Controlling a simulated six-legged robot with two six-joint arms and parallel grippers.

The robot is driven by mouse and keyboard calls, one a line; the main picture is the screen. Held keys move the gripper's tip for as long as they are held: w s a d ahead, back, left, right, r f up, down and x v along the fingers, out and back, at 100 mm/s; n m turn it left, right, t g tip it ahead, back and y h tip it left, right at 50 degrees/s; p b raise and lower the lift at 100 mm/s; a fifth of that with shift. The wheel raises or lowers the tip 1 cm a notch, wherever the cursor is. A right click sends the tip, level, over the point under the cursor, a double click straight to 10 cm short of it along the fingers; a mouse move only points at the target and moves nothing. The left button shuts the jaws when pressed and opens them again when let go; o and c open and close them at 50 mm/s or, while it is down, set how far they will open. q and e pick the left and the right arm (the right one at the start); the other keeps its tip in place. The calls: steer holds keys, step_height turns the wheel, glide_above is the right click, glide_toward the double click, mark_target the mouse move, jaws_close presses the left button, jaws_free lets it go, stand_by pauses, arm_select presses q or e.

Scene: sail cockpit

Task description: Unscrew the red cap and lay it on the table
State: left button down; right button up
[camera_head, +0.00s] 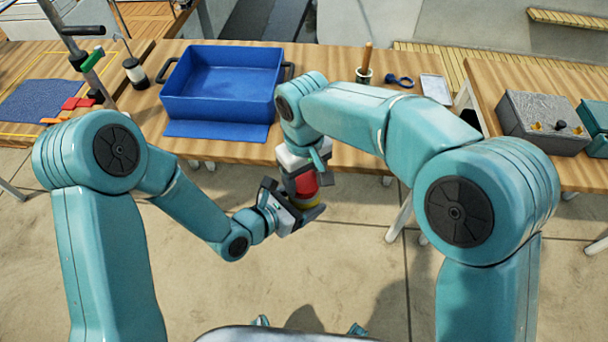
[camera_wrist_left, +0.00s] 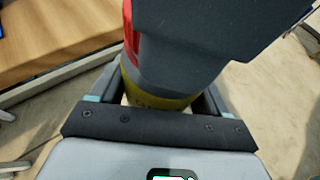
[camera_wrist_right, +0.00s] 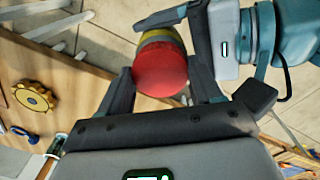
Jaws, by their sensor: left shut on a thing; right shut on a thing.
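The red cap (camera_head: 307,184) sits on top of a yellow container (camera_head: 312,201), in front of the wooden table (camera_head: 345,150) and off its top. My right gripper (camera_head: 303,178) comes from above and is shut on the red cap; in the right wrist view the cap (camera_wrist_right: 160,70) lies between its fingers. My left gripper (camera_head: 304,210) is shut on the yellow container below; the left wrist view shows the container (camera_wrist_left: 155,95) between its fingers. There the right gripper hides much of the cap (camera_wrist_left: 130,35). I cannot tell whether the cap is loose.
A blue bin (camera_head: 222,110) fills the table's middle left. A cup with a wooden handle (camera_head: 364,75), blue shackle (camera_head: 400,81) and small tray (camera_head: 436,88) stand right of it. A dark-and-white bottle (camera_head: 136,73) is at left. Table near the front right is clear.

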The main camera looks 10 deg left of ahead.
stand_by(0.7)
steer(key=shift+r, duration=1.1)
